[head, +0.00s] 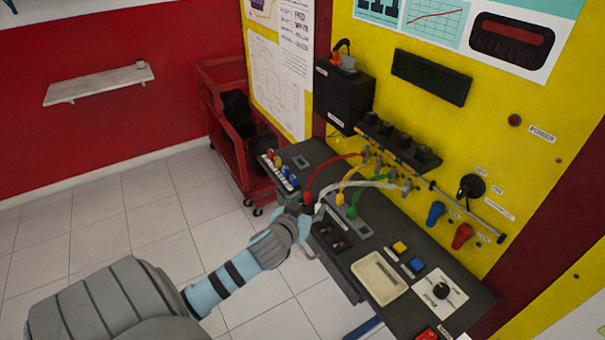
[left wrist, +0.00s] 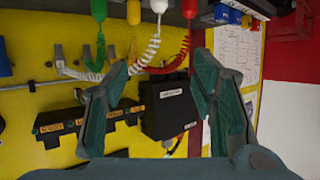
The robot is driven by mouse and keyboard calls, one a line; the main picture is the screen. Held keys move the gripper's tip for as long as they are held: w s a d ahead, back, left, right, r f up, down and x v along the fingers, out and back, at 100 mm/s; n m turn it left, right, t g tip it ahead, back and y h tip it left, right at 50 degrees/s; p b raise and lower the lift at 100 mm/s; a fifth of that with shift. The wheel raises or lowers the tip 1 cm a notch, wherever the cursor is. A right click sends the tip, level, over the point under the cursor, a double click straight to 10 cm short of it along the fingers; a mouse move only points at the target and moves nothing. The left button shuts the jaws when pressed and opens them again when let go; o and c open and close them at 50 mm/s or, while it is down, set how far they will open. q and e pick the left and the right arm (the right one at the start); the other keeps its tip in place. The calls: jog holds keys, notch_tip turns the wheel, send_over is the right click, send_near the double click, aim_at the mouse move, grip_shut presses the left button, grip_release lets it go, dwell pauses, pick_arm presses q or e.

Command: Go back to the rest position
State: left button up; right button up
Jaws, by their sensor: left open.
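My left gripper (head: 308,207) is over the left part of the dark workbench (head: 325,160), close to the ends of the coiled cables. In the left wrist view my left gripper (left wrist: 160,65) is open, with nothing between its fingers. A red cable (head: 328,174), a white cable (head: 365,185), a yellow cable (head: 350,172) and a green cable (head: 372,197) run from the panel to the bench. The white and red plugs (left wrist: 159,6) (left wrist: 189,8) show beyond the open fingers. Whether a finger touches a cable cannot be told. My right gripper is not in view.
The yellow panel (head: 425,115) carries a black box (head: 343,97) and red and blue knobs. A red cart (head: 225,125) stands behind; tiled floor at left is clear.

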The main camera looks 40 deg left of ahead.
pick_arm(q)
jog(key=v, duration=0.6)
jog(key=s+a+f+m+g+h+b, duration=0.15)
jog(key=s+f, duration=0.25)
jog(key=f, duration=0.7)
jog(key=s+f+m+g, duration=0.2)
jog(key=s+f, duration=0.3)
jog(key=f, duration=0.6)
jog(key=s+a+f+m+g+b, duration=0.15)
jog(key=s+f, duration=0.25)
jog(key=f, duration=0.7)
jog(key=s+d+f+g, duration=0.2)
jog(key=s+d+f, duration=0.2)
jog(key=s, duration=0.3)
jog(key=s+d+f+g+h+b, duration=0.1)
jog(key=s+d+f+g, duration=0.1)
jog(key=s+d+f, duration=0.3)
jog(key=s+d+f+n+g+h+b, duration=0.1)
jog(key=s+d+f+g, duration=0.1)
jog(key=s+d+f, duration=0.2)
jog(key=shift+s+d+f, duration=0.15)
jog(key=shift+s+f, duration=1.5)
jog(key=shift+s, duration=1.8)
